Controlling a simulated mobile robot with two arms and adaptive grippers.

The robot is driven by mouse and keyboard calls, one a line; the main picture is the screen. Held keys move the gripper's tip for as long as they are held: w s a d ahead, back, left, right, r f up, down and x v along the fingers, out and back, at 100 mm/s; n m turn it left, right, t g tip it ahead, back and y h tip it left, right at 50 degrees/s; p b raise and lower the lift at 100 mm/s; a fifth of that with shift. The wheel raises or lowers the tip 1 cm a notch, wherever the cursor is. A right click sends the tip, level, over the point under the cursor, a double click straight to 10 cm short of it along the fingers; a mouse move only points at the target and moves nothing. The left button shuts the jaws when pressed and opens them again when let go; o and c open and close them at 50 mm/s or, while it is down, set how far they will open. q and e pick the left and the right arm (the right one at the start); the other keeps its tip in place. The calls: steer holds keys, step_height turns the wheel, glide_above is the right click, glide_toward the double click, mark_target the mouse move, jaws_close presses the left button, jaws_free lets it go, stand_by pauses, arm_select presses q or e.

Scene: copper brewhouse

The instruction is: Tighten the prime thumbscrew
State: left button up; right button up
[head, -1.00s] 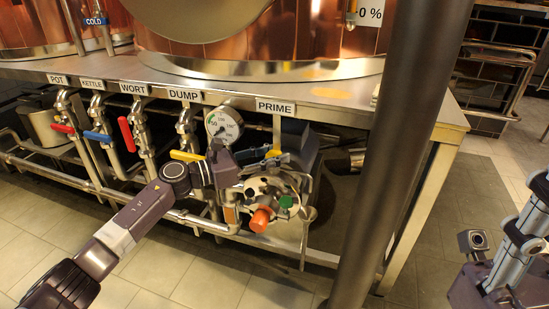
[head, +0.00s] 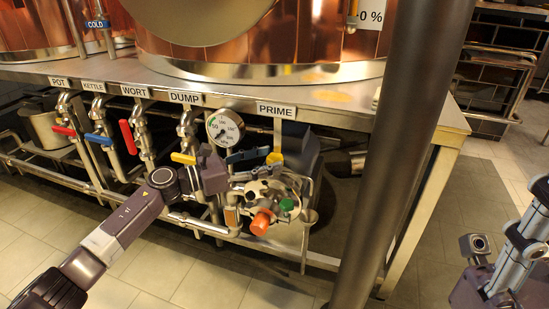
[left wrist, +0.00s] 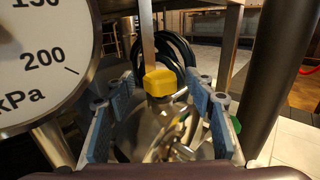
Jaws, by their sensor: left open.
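The prime thumbscrew is a yellow knob (head: 275,157) on top of the metal pump head under the PRIME label (head: 276,109). In the left wrist view the yellow knob (left wrist: 160,82) stands upright on a shiny metal stem. My left gripper (head: 250,156) reaches in from the left, just left of the knob. In the left wrist view its blue-grey padded fingers (left wrist: 160,105) are wide apart, with the knob framed between them and no contact visible. The gripper is open and empty.
A round pressure gauge (head: 225,127) stands close beside the left gripper. An orange knob (head: 262,222) and a green knob (head: 287,205) stick out below. Valves with yellow, red and blue handles lie left. A dark coiled hose (left wrist: 180,55) is behind the yellow knob.

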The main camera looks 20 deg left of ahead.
arm_select(q)
steer(key=v, duration=0.9)
steer(key=shift+s, duration=0.1)
